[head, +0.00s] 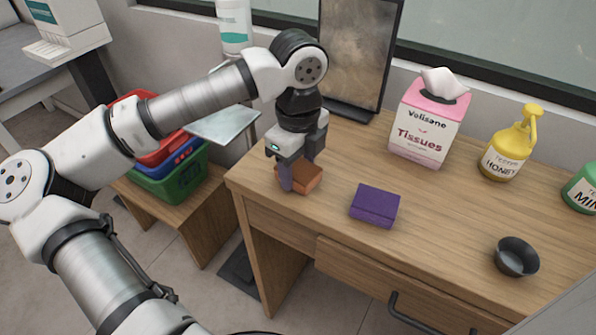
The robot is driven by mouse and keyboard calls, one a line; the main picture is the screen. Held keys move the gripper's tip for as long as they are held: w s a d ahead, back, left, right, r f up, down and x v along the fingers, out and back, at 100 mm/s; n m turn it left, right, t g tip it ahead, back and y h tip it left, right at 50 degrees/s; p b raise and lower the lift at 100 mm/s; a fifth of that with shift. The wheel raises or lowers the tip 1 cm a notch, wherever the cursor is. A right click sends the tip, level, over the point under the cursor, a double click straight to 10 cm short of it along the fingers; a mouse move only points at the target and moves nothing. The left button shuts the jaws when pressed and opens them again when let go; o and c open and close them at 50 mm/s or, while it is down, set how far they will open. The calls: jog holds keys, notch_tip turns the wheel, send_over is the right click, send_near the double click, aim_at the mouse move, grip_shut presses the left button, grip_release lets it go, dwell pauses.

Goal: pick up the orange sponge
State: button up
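The orange sponge (308,182) lies on the wooden counter (345,180) near its left end. My gripper (300,174) points down at the sponge, with its near finger in front of the sponge's left part. The other finger is on the far side, partly hidden behind the sponge. The fingers are apart with the sponge between them. I cannot tell whether they press on it or whether the sponge is clear of the counter.
A purple block (375,206) lies just right of the sponge. A tissue box (428,122), a yellow honey bottle (508,148), a green bottle (582,190) and a dark bowl (516,257) stand farther right. A framed panel (358,55) stands behind. Stacked crates (172,178) are at left.

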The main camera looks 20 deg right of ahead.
aim_at(298, 169)
jog(key=c, duration=0.4)
jog(key=shift+c, duration=0.2)
notch_tip(298, 169, up, 20)
jog(key=b, duration=0.1)
jog(key=shift+b, duration=0.3)
